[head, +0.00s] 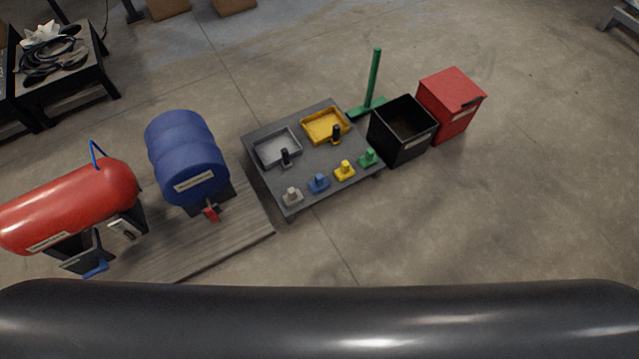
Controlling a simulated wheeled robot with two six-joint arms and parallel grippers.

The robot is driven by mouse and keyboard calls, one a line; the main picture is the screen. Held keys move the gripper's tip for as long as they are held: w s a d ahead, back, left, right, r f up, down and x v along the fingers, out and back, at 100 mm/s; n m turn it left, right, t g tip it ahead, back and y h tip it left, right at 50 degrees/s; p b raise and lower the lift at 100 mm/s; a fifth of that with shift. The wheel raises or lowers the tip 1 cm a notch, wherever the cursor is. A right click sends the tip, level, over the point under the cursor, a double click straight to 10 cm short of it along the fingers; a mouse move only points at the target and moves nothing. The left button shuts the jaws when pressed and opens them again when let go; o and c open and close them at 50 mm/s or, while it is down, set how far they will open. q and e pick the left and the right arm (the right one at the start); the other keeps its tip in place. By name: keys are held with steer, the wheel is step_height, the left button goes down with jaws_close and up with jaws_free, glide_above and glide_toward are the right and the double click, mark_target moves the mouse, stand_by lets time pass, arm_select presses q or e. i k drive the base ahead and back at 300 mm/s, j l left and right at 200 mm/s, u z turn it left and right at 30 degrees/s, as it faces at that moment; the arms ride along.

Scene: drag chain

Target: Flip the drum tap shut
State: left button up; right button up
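The blue drum (188,155) lies on its side on a dark stand, with a white label on its front end. Its tap (211,212) sticks out low at the front and has a red part. The tap is small in the picture, and I cannot tell how its lever is turned. Neither of my grippers is in view.
The drum stands on a grey slatted platform (215,245). A red tank (70,205) with a blue handle is at its left. A dark table (310,190) with trays and coloured knobs is at its right. Beyond are a black bin (402,145) and a red box (458,100). Floor at right is clear.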

mark_target(214, 218)
steer(key=u, duration=1.2)
